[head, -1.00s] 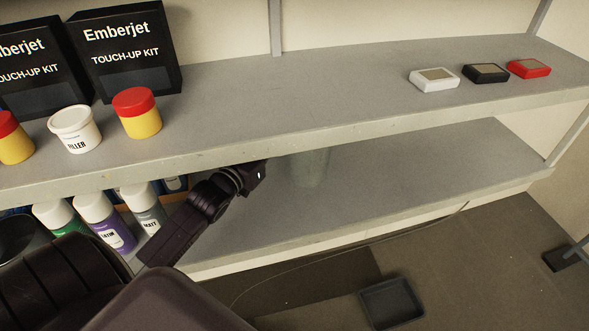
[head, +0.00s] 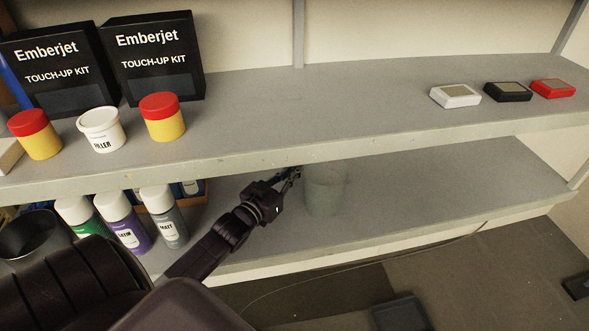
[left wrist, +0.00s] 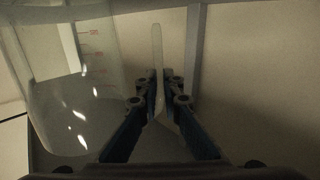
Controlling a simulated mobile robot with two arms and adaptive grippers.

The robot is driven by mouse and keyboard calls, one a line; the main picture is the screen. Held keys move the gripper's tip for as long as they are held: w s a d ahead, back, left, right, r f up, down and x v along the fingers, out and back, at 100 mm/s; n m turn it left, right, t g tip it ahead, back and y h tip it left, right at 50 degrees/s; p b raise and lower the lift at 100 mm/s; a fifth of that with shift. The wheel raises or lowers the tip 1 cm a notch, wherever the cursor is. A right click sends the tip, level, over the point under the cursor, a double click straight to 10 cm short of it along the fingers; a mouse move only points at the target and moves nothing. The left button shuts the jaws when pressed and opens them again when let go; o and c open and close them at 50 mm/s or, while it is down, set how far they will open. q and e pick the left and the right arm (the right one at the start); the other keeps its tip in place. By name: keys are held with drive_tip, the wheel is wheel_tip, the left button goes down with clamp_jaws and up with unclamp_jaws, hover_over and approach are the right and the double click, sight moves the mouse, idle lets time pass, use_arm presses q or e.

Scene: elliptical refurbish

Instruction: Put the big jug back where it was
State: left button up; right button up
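The big jug (head: 326,192) is clear, with a pale grey-green look, and appears upright at the lower shelf, below the upper shelf's front edge. I cannot tell whether its base touches the shelf. In the left wrist view the jug (left wrist: 75,85) fills the left side, with red measuring marks on its wall. Its handle (left wrist: 157,60) stands between the fingertips. My left gripper (head: 293,176) reaches in at the jug's left side; its fingers (left wrist: 161,82) are closed about the handle in the left wrist view. My right gripper is not in view.
Spray bottles (head: 128,228) and a dark round container (head: 35,238) stand at the left on the lower shelf (head: 440,190). The upper shelf (head: 330,100) holds kit boxes, tubs and small blocks. The lower shelf is clear right of the jug. A dark tray (head: 400,315) lies on the floor.

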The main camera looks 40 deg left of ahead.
use_arm(q)
drive_tip(key=o, duration=0.4)
drive_tip(key=shift+s+r, duration=0.1)
drive_tip(key=shift+r, duration=0.05)
drive_tip(key=s, duration=1.1)
drive_tip(key=shift+d+b, duration=0.35)
drive_tip(key=shift+s+r, duration=0.1)
drive_tip(key=shift+s, duration=0.3)
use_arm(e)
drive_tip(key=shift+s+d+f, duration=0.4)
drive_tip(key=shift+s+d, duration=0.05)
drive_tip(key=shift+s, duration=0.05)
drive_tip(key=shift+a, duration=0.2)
